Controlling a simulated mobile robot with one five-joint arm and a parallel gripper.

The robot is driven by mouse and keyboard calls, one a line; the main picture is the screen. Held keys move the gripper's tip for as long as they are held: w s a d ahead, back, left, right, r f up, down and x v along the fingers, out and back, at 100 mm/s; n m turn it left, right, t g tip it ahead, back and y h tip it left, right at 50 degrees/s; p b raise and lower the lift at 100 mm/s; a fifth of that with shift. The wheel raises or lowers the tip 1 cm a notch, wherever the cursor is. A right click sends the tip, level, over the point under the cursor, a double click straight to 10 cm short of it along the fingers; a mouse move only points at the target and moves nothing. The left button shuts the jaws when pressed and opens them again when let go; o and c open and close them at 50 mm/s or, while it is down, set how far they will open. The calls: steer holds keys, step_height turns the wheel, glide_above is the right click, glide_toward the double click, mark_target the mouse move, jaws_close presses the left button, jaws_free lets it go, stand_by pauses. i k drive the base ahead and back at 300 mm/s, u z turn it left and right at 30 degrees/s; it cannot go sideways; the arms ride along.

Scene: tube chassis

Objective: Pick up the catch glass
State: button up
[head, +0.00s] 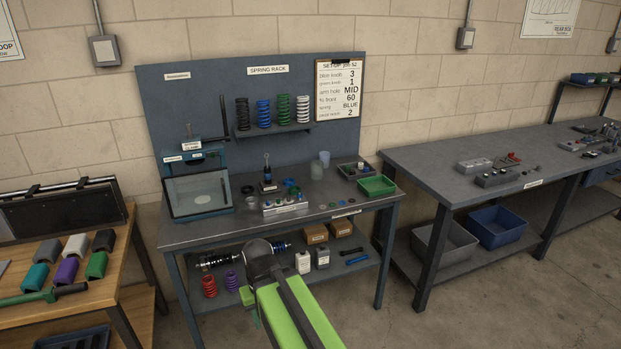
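I cannot tell for sure which vessel is the catch glass. A small clear cup (252,202) stands on the blue-grey bench top, left of the white block with several knobs. Two larger translucent vessels stand further back: a greenish one (316,171) and a paler bluish one (324,159), left of the trays. All seem upright; their contents are too small to make out. My bright green arm rises from the bottom of the view to a dark joint in front of the bench. My gripper's fingertips do not show.
Springs stand on the rack above. A grey bench (430,170) is at right, a wooden one (60,318) at left.

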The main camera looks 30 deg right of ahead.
mark_target(317, 170)
steer(key=z, duration=0.15)
steer(key=i, duration=0.95)
steer(key=u, duration=0.1)
